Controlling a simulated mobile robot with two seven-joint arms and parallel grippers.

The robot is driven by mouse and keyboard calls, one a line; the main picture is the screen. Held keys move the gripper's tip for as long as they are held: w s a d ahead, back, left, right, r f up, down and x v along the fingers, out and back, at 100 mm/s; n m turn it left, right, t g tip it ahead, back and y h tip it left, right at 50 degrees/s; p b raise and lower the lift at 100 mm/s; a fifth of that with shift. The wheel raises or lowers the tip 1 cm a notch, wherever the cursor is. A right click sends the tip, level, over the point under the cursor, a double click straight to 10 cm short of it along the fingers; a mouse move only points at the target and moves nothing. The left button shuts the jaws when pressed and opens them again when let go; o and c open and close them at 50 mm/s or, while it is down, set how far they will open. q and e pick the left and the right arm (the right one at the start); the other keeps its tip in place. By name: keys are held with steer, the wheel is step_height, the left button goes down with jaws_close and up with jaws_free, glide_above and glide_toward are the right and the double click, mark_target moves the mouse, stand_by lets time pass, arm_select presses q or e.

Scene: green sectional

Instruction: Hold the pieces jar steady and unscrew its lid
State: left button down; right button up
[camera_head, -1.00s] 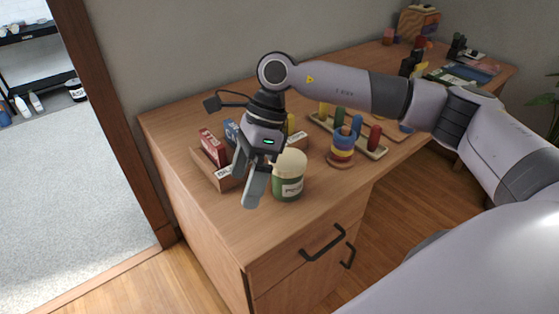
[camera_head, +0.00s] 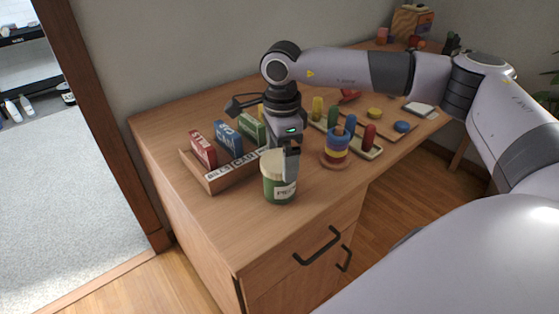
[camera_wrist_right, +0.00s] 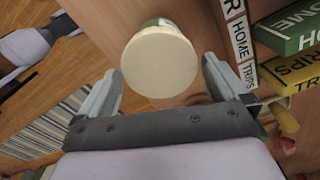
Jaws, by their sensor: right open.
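The pieces jar (camera_head: 279,190) is green with a pale label and stands upright near the desk's front edge. Its cream lid (camera_head: 268,163) is on top, partly hidden by my right gripper (camera_head: 284,165), which points down at it. In the right wrist view the round lid (camera_wrist_right: 160,62) lies between the two spread fingers of my right gripper (camera_wrist_right: 160,74), with a gap on each side. Nothing is held. My left gripper is not in view.
A wooden tray (camera_head: 187,160) with red, blue and green card boxes stands just left of the jar. A ring stacker (camera_head: 337,148) and a peg board (camera_head: 371,154) stand to the right. The desk's front left (camera_head: 220,225) is clear.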

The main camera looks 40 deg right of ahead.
steer(key=shift+f, duration=0.15)
steer(key=c, duration=0.8)
steer(key=shift+c, duration=0.2)
